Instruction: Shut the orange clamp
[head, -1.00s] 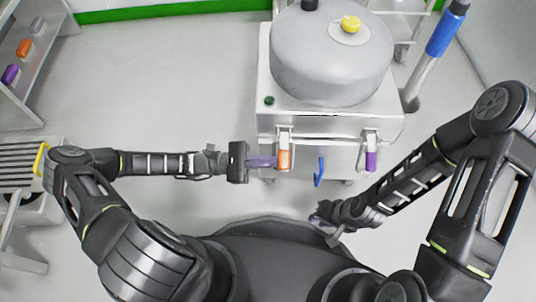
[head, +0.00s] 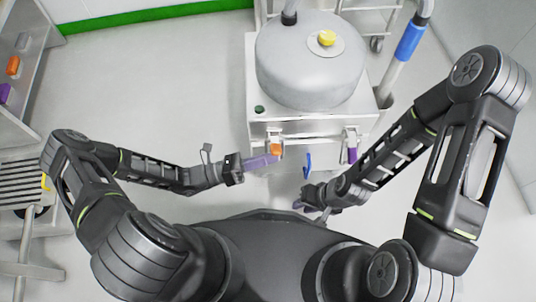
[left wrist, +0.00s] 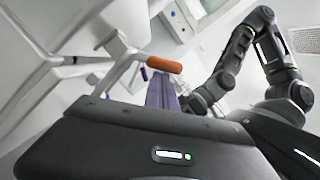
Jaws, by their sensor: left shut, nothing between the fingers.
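The orange clamp (head: 277,149) is on the front of the white cabinet, below the round grey vessel. Its orange handle and white lever also show in the left wrist view, the handle (left wrist: 165,64) just beyond my fingertips. My left gripper (head: 273,159) is shut and empty, its purple fingers close below and left of the handle. The fingers also show in the left wrist view (left wrist: 160,90). I cannot tell whether they touch the handle, or how far the lever is closed. My right gripper (head: 306,205) is low near my body; its finger opening is unclear.
A purple-handled clamp (head: 352,154) and a blue handle (head: 307,165) are on the cabinet (head: 262,130) to the right. The vessel (head: 310,65) has a yellow knob. A blue-banded pipe (head: 409,42) stands at right. A shelf (head: 38,60) is at far left.

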